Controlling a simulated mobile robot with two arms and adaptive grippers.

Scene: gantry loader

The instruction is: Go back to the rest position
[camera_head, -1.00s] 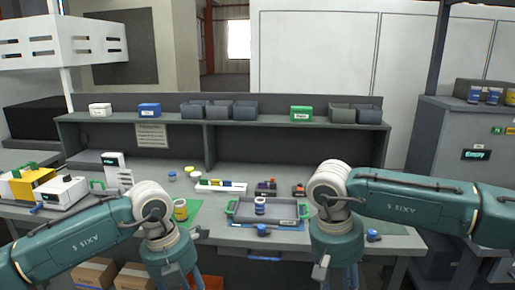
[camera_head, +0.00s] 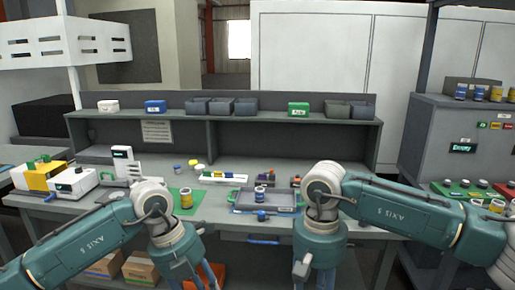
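My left arm comes in from the left, and its gripper (camera_head: 205,274) hangs down at the bottom edge in front of the workbench (camera_head: 225,216). My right arm comes in from the right, and its gripper (camera_head: 305,268) also points down in front of the bench. The fingertips of both are cut off or too unclear to show whether they are open, and I see nothing held. A yellow-labelled can (camera_head: 186,198) stands on a green mat (camera_head: 202,194). A blue and white can (camera_head: 260,194) stands in a grey tray (camera_head: 285,207) on the bench.
A shelf above the bench carries several bins, including a green one (camera_head: 299,109) and a blue one (camera_head: 155,106). A grey cabinet (camera_head: 420,140) at right has cans on top and an "Empty" display (camera_head: 463,147). Cardboard boxes (camera_head: 140,267) lie under the bench.

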